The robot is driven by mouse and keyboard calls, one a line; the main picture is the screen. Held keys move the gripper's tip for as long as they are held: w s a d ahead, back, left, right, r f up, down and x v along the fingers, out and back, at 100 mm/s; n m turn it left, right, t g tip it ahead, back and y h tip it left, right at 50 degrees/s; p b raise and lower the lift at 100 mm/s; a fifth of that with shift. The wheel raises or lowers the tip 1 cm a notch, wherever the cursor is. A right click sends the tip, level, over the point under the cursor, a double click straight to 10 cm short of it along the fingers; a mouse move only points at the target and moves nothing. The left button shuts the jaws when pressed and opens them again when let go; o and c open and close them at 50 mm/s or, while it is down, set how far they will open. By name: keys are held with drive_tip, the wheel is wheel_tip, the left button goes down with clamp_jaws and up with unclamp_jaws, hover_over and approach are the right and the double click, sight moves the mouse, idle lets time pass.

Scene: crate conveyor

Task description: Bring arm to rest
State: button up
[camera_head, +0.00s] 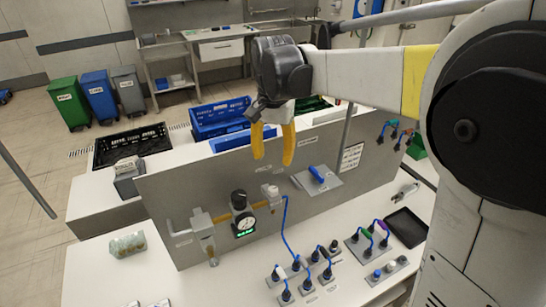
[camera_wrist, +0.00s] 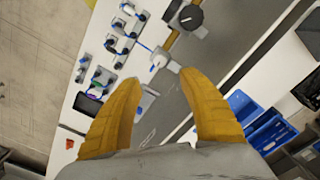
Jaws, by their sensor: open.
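My gripper (camera_head: 272,160) hangs from my arm in front of the upper edge of the grey upright panel (camera_head: 165,205) in the head view. Its two yellow fingers point down and stand apart, with nothing between them. In the wrist view my gripper (camera_wrist: 160,95) also shows open and empty, with the white bench and the panel beyond the fingertips. My arm reaches in from the right side of the head view, above the bench.
The white bench (camera_head: 100,270) carries several plug sockets with blue cables and a black tray (camera_head: 406,227). Blue crates (camera_head: 220,118) and a black crate (camera_head: 130,147) stand behind the panel. Green, blue and grey bins (camera_head: 100,97) stand on the floor at the back left.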

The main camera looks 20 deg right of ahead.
drive_tip(key=shift+f, duration=0.1)
drive_tip(key=s+d+f+n+t+b, duration=0.3)
drive_tip(key=s+f+n+t+b, duration=0.4)
drive_tip(key=s+f+b, duration=1)
wheel_tip(320, 180, down, 2)
drive_tip(key=shift+s+f, duration=0.2)
drive_tip(key=shift+s, duration=0.85)
drive_tip(key=shift+d, duration=0.1)
idle(0.4)
